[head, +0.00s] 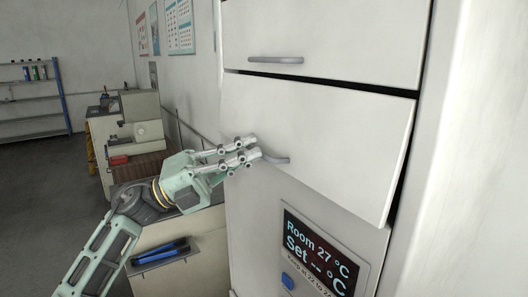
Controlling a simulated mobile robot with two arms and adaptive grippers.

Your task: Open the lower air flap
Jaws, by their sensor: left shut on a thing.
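The lower air flap (320,135) is a white panel on the front of a tall white cabinet. Its grey bar handle (279,160) sits low on the panel. The flap stands a little ajar, with its lower part out from the cabinet and a dark gap along its right edge. My left gripper (257,149) comes in from the left and is shut on the handle's left end. The fingertips hide that end. My right gripper is not in view.
A closed upper flap (340,35) with its own handle (275,60) is above. A display panel (317,255) reading Room 27 °C is below. A machine (125,130) stands behind my left arm. Shelves (30,95) stand far left, with open floor before them.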

